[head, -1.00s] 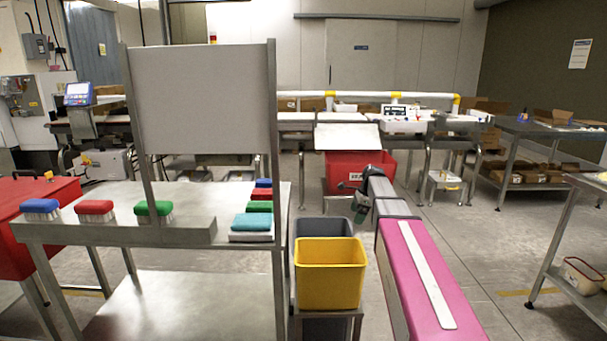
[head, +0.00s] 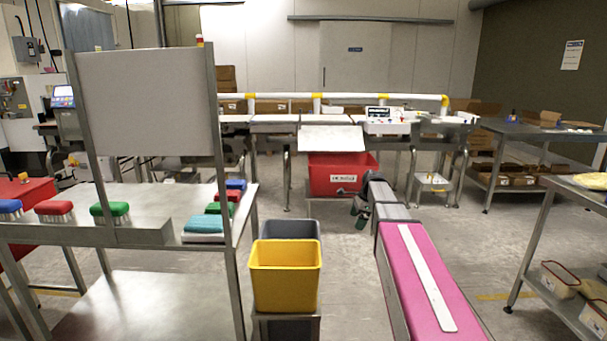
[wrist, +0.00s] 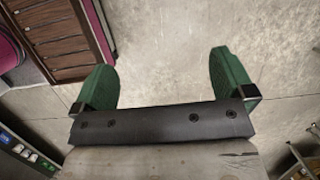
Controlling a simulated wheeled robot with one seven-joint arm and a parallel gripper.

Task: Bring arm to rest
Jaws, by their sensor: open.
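My gripper (wrist: 166,85) shows in the wrist view with its two green fingers spread wide apart. Nothing is between them; bare concrete floor lies beyond. In the head view my pink arm link (head: 424,285) reaches forward from the lower right. My gripper (head: 361,215) is small and partly hidden at the arm's far end, over the floor in front of a red bin.
A yellow bin (head: 285,275) and a grey bin (head: 291,229) stand left of my arm. A steel bench (head: 150,197) with several brushes is further left. The red bin (head: 341,172) stands by the conveyor ahead. A steel table (head: 560,215) is at right. Floor between is clear.

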